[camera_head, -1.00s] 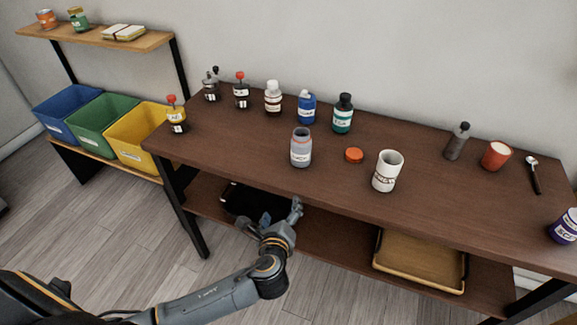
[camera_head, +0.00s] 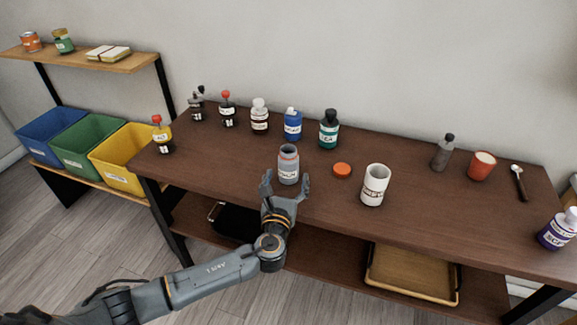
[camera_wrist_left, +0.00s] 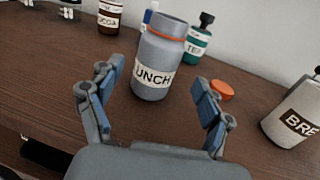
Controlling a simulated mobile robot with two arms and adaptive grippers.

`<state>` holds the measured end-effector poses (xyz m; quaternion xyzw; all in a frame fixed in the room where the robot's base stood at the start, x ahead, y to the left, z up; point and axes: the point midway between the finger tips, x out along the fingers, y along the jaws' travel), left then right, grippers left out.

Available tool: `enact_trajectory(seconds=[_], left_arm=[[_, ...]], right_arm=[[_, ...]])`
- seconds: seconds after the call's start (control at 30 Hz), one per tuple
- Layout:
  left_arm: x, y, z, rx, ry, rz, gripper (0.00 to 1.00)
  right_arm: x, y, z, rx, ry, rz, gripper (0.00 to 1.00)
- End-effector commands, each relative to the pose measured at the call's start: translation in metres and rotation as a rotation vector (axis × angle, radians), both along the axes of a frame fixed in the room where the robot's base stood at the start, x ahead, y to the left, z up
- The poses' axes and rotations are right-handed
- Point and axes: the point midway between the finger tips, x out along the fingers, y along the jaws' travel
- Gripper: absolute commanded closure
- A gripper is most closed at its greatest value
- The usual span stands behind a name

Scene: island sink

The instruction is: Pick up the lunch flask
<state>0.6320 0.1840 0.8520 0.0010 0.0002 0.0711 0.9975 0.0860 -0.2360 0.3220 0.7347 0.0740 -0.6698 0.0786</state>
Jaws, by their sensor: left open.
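The lunch flask (camera_head: 288,165) is a grey cylinder with an orange ring near its open top and a white label. It stands upright near the front edge of the brown table. In the left wrist view the flask (camera_wrist_left: 158,62) shows the label "UNCH" and stands ahead of and between the finger directions. My left gripper (camera_head: 286,187) is open and empty, just in front of the flask. Its blue-padded fingers (camera_wrist_left: 157,108) are spread on either side, with a gap to the flask. My right gripper is not in view.
A blue bottle (camera_head: 292,124) and a green tea bottle (camera_head: 328,129) stand behind. The table's front edge (camera_head: 345,224) runs near my arm.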

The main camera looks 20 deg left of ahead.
Motion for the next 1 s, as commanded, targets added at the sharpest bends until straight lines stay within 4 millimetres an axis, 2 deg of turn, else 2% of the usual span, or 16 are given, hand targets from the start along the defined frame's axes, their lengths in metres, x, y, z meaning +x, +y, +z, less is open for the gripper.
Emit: enact_trajectory(seconds=[0.3,0.63,0.93,1.0], left_arm=[[0.042,0.009,0.000,0.001,-0.001,0.001,0.21],[0.049,0.011,0.000,-0.001,0.001,0.001,0.21],[0.048,0.011,0.000,-0.001,0.000,0.001,0.82],[0.049,0.011,0.001,-0.001,-0.001,0.001,0.85]], right_arm=[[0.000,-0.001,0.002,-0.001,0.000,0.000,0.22],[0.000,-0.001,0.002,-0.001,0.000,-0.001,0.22],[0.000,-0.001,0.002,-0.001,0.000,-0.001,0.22],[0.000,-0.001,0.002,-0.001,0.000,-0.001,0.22]])
